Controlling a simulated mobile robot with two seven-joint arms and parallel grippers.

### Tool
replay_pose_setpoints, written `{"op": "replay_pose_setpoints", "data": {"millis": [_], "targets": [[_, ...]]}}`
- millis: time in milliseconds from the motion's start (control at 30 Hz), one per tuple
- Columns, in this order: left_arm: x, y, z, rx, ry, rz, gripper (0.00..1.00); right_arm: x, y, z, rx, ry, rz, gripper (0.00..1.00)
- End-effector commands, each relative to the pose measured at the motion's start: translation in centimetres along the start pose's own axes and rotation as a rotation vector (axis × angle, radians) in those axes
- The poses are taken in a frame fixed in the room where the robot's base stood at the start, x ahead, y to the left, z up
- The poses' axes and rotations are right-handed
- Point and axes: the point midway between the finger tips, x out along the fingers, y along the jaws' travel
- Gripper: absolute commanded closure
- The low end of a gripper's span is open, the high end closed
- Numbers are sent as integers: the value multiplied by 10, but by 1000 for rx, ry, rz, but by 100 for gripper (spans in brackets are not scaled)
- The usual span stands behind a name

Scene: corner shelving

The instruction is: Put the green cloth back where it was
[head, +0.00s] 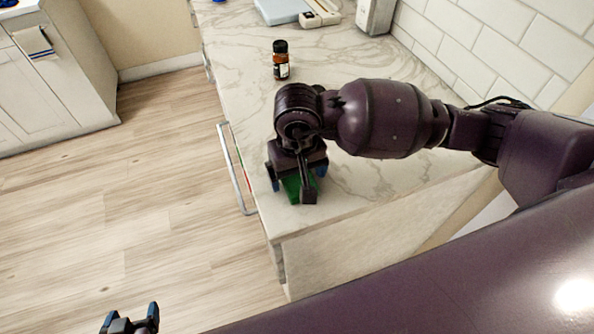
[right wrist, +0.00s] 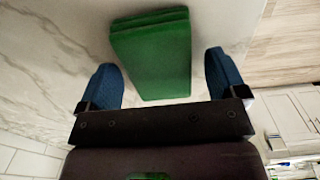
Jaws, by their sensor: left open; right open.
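The green cloth (right wrist: 152,60) lies folded on the marble counter. In the right wrist view it sits between and just beyond the two blue fingertips, with a gap on each side. In the head view the green cloth (head: 292,188) shows only in part under my right gripper (head: 297,180), near the counter's front corner. My right gripper (right wrist: 165,80) is open around the cloth's near end, and its fingers do not touch it. My left gripper (head: 131,320) is at the bottom left edge over the floor, open and empty, partly cut off.
A small brown bottle (head: 281,60) with a black cap stands on the counter (head: 235,80) behind my right gripper. Light blue and white items (head: 318,14) lie at the back. A metal rail (head: 236,170) runs along the counter's left side. The floor at left is clear.

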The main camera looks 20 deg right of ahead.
Motion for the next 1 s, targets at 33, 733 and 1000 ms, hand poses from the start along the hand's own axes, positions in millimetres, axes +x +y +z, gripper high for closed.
{"op": "replay_pose_setpoints", "data": {"millis": [33,733,1000], "targets": [[-1,0,-2,0,2,0,23,-2,0,0,0,0,0,9],[1,0,-3,1,6,1,23,-110,0,-1,-1,3,0,9],[2,0,-3,1,7,1,23,-123,0,0,0,1,0,9]]}}
